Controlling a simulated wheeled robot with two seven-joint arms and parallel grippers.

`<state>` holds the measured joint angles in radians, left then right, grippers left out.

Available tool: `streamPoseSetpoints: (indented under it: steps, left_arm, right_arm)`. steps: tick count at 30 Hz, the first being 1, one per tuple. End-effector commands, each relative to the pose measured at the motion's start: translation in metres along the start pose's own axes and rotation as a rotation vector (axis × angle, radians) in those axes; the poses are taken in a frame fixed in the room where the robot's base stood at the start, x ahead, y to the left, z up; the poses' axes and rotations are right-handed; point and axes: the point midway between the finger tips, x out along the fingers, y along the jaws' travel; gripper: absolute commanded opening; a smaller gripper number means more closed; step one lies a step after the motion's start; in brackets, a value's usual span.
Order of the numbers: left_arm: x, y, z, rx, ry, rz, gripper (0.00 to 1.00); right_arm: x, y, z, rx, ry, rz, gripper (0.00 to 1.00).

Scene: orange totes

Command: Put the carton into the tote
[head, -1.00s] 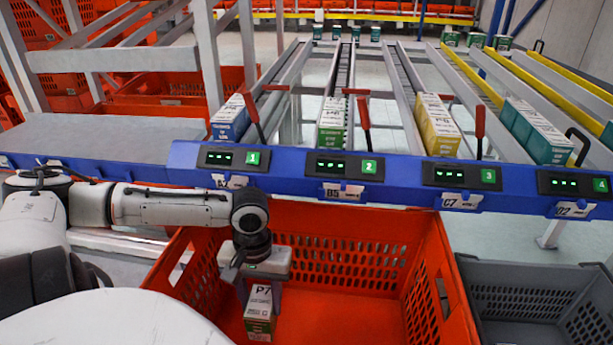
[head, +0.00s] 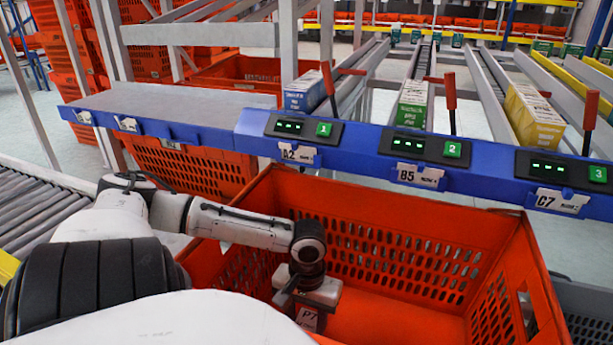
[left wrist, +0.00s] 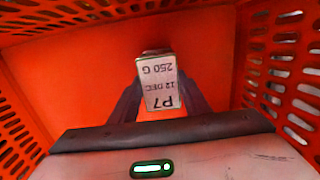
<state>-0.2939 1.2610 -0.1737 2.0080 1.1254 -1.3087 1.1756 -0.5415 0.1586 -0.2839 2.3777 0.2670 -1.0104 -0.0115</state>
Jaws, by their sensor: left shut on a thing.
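In the head view the carton (head: 308,318) shows only in part below my left gripper (head: 311,305), at the near left inside the orange tote (head: 440,237). The tote's red-orange floor and slotted walls surround the carton in the left wrist view. I cannot tell whether the carton touches the tote floor. My right gripper is not in view.
A blue rack ledge (head: 350,157) with lit number displays runs behind the tote. Blue-white (head: 303,92), green (head: 412,105) and yellow (head: 535,115) cartons stand on lanes beyond it. A grey crate (head: 590,310) is at the right. A roller conveyor (head: 40,210) is at the left.

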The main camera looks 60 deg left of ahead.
Motion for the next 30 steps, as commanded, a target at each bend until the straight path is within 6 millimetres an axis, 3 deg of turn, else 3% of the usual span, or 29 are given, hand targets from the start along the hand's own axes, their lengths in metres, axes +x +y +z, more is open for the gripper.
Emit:
streamPoseSetpoints:
  steps: [15, 16, 19, 30]
  left_arm:
    - [0.0101, 0.0007, -0.0017, 0.0, 0.003, 0.002, 0.14]
    - [0.0105, 0.0004, -0.0015, 0.0, 0.002, 0.001, 0.46]
    - [0.0105, 0.0002, -0.0013, 0.001, 0.002, 0.001, 0.61]
    - [0.0061, 0.0, -0.0009, 0.002, 0.002, 0.0, 0.61]
  right_arm:
    - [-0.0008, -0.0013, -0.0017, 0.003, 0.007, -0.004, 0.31]
    - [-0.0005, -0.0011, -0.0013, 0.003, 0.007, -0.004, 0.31]
    - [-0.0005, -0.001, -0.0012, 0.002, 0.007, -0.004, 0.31]
    - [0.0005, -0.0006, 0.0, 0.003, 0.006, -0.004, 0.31]
